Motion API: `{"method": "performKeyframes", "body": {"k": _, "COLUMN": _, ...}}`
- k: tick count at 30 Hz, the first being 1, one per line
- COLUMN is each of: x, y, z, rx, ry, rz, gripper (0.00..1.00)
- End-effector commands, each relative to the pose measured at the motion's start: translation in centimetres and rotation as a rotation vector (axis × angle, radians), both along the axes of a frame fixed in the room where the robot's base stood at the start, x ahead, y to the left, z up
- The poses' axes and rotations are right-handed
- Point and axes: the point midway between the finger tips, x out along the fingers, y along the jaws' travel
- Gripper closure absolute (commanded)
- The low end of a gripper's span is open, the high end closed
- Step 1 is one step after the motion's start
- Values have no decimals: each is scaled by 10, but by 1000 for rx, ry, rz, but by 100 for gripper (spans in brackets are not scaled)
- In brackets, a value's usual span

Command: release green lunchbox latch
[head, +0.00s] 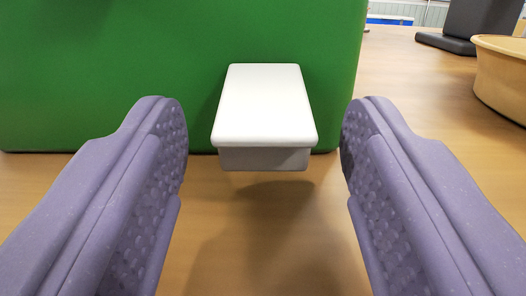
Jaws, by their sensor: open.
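The green lunchbox (130,60) fills the upper left and middle of the head view, standing on the wooden table. Its white latch (264,105) sticks out from the near face toward me, close to the box's right edge. My gripper (264,130) is open, with one purple finger left of the latch and the other right of it. Both fingertips are apart from the latch, with clear gaps on each side. The top of the lunchbox is out of view.
A round tan container (502,75) stands at the right edge. A dark grey object (475,25) is behind it at the far right. Bare table lies below the latch.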

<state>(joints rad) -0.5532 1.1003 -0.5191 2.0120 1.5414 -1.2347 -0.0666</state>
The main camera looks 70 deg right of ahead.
Motion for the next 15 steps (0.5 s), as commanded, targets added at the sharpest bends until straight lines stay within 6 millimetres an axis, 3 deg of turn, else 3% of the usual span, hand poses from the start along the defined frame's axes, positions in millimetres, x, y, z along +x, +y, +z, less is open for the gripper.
{"method": "performKeyframes", "body": {"k": 9, "x": -18, "y": 51, "z": -5, "rx": 1, "ry": 2, "rz": 3, "gripper": 43}}
{"method": "performKeyframes", "body": {"k": 15, "x": -25, "y": 69, "z": -9, "rx": 0, "ry": 1, "rz": 1, "gripper": 43}}
